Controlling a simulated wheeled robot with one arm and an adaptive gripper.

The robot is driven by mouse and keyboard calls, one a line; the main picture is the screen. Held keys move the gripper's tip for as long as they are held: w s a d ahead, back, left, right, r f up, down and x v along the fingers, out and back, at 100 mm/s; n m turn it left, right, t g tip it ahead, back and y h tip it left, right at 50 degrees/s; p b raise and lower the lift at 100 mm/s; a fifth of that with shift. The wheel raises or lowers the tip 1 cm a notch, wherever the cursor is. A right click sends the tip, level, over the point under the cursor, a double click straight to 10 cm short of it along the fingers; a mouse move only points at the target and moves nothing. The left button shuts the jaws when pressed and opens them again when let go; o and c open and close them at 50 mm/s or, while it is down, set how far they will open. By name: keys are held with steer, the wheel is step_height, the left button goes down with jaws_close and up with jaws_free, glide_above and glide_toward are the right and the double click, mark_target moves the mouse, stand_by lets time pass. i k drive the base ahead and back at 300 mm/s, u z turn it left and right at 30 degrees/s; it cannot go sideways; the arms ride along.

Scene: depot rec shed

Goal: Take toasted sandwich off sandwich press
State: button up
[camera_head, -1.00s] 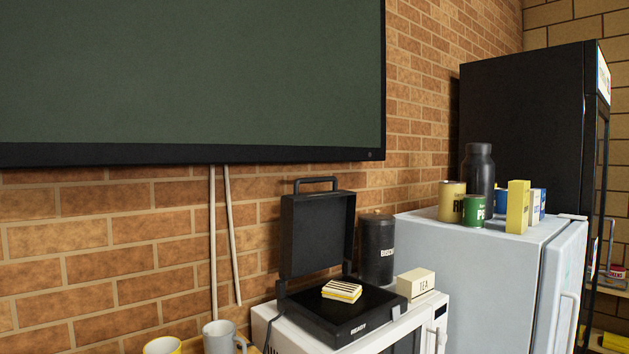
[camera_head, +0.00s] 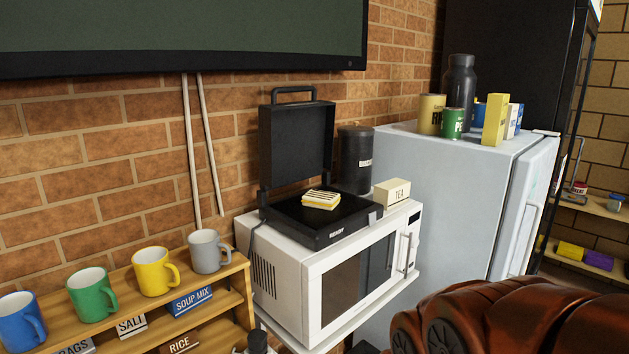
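The toasted sandwich (camera_head: 321,199), pale with dark grill stripes and a yellow filling, lies on the lower plate of the black sandwich press (camera_head: 330,232). The press is open, its lid standing upright at the back with a handle on top. The press sits on top of a white microwave (camera_head: 312,290). My gripper is not in view.
A black canister (camera_head: 355,160) and a TEA box (camera_head: 392,193) stand close beside the press. A fridge (camera_head: 450,172) with cans, a bottle and boxes on top is to the right. Mugs (camera_head: 155,271) line a wooden shelf at left. A reddish-brown leather-like seat (camera_head: 520,318) fills the lower right.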

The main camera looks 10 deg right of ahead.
mark_target(324, 199)
steer(key=u, duration=3.45)
steer(key=k, duration=2.15)
steer(key=z, duration=1.05)
steer(key=i, duration=0.5)
steer(key=z, duration=0.05)
